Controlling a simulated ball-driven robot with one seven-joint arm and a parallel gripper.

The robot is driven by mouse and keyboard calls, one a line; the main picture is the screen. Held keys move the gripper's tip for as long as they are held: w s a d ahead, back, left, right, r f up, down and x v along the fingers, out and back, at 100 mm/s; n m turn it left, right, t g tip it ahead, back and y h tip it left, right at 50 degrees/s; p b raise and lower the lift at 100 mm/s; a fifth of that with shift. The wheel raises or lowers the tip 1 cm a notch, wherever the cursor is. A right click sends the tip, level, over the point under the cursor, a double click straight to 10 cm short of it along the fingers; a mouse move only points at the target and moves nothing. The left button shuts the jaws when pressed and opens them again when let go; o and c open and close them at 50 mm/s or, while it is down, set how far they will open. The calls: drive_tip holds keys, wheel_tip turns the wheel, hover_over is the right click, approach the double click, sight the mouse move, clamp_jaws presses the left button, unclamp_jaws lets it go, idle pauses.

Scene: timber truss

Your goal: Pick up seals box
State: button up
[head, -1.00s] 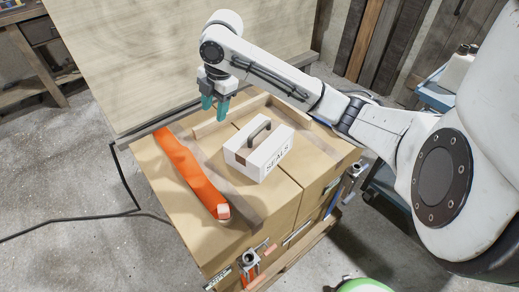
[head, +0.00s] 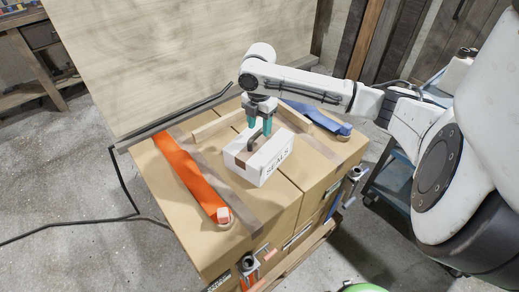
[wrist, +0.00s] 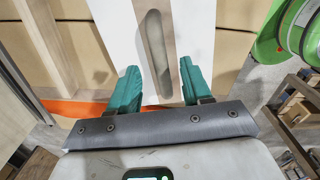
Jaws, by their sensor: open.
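The seals box (head: 247,163) is a white box marked SEALS with a brown strip and a dark grey handle on top. It sits on the cardboard cartons in the head view. Its white top (wrist: 195,30) and long grey handle (wrist: 156,50) show in the wrist view. My gripper (head: 258,128) has teal fingers and points down just above the box, at the handle. In the wrist view my gripper (wrist: 156,88) is open, with a finger on either side of the handle's line. I cannot tell whether the fingers touch the handle.
An orange strap (head: 188,172) lies left of the box and a blue strap (head: 318,117) behind it to the right. Timber strips (head: 217,124) lie on the cartons (head: 200,232). A large wooden panel (head: 150,55) stands behind. A green round object (wrist: 302,30) shows in the wrist view.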

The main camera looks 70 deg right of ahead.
sight(259, 131)
drive_tip(key=shift+a+f, duration=0.1)
drive_tip(key=shift+f, duration=1.6)
clamp_jaws()
